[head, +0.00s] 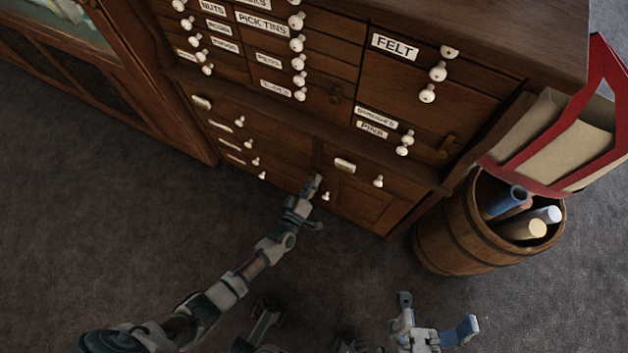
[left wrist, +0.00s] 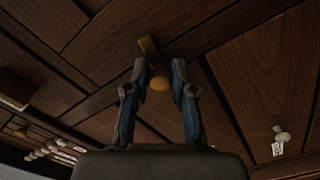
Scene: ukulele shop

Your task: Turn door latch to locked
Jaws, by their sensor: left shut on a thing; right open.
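The door latch (left wrist: 149,49), a small wooden bar with a round yellowish knob (left wrist: 159,84), sits across a seam in the cabinet front in the left wrist view. My left gripper (left wrist: 158,75) has its fingertips on either side of the knob and is shut on it. In the head view my left gripper (head: 314,184) is at the lower cabinet doors, left of the small lower-right door (head: 360,203), and hides the latch. The latch bar looks tilted in the left wrist view. My right gripper (head: 434,318) is open and empty, over the floor at the bottom.
The wooden cabinet (head: 455,95) has labelled drawers with white knobs. A barrel (head: 465,245) with rolled tubes stands at the right, below a red-edged object (head: 560,140). The carpet (head: 120,230) is clear at left.

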